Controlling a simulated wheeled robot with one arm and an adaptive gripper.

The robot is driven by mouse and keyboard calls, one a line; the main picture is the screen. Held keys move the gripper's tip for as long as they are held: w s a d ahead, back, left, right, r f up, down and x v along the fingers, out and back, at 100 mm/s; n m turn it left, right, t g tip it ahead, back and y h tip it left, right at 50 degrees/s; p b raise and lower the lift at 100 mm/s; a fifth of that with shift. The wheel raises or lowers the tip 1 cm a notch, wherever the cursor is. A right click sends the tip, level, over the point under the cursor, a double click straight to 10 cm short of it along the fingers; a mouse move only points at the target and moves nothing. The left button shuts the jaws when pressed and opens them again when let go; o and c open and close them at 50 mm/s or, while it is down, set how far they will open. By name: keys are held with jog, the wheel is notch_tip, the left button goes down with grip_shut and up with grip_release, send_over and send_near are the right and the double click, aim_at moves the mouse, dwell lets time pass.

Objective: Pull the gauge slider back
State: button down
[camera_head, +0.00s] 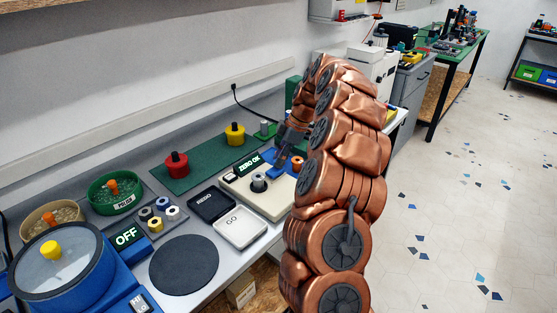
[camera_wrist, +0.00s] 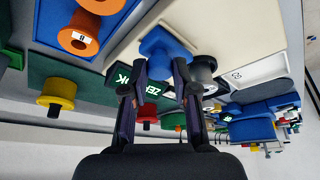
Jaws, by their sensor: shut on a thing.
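The gauge has a cream base (camera_head: 262,203) with a lit display (camera_head: 247,164) reading ZERO OK. A blue slider (camera_wrist: 166,44) stands on the base in the wrist view, between my gripper's fingers. My gripper (camera_wrist: 160,70) is shut on this slider, one dark finger on each side. In the head view my gripper (camera_head: 281,162) reaches down at the back of the gauge, and the fingers partly hide the slider. A black-based spool (camera_head: 259,182) stands on the gauge, in front of the fingers; it also shows close to the right finger in the wrist view (camera_wrist: 203,68).
A black REDO pad (camera_head: 211,204) and a white GO pad (camera_head: 240,231) lie left of the gauge. Red (camera_head: 177,164) and yellow (camera_head: 235,134) spools stand on a green mat behind. An orange spool (camera_head: 297,163) is close to my gripper. A blue machine (camera_head: 62,262) stands at front left.

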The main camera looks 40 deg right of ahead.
jog(key=shift+d+r, duration=0.1)
jog(key=shift+d, duration=0.15)
jog(key=c, duration=1.1)
grip_release()
jog(key=shift+d, duration=0.15)
jog(key=shift+o, duration=1)
jog(key=v, duration=1.1)
jog(key=shift+r, duration=0.4)
jog(key=shift+a+r, duration=0.1)
jog(key=shift+a, duration=0.1)
